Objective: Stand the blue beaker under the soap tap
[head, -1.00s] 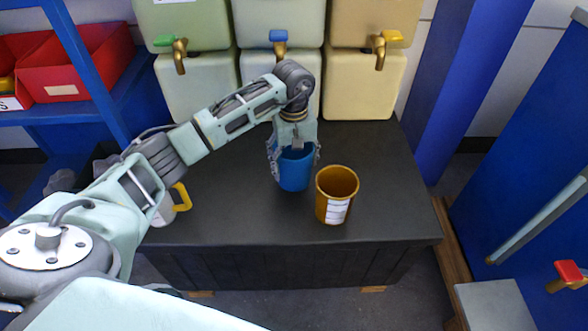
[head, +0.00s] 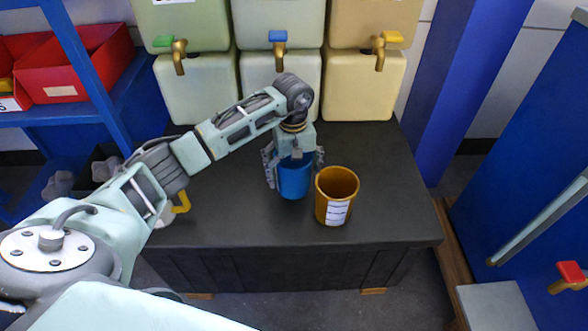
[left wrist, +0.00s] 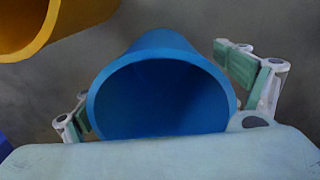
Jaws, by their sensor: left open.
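The blue beaker (head: 294,181) stands on the dark bench top, in front of the row of taps. It also shows in the left wrist view (left wrist: 160,95), with its open mouth facing the camera. My left gripper (head: 294,170) is open above and around it, one finger on each side. In the wrist view a gap shows between the right finger and the beaker. The taps have a green lever (head: 174,41), a blue lever (head: 278,37) and a yellow lever (head: 390,38). I cannot read which one is soap. My right gripper is not in view.
An orange beaker (head: 336,195) with a white label stands close to the right of the blue one. A yellow-handled vessel (head: 180,203) is partly hidden behind my left arm. The bench (head: 385,150) is clear at the right and below the taps.

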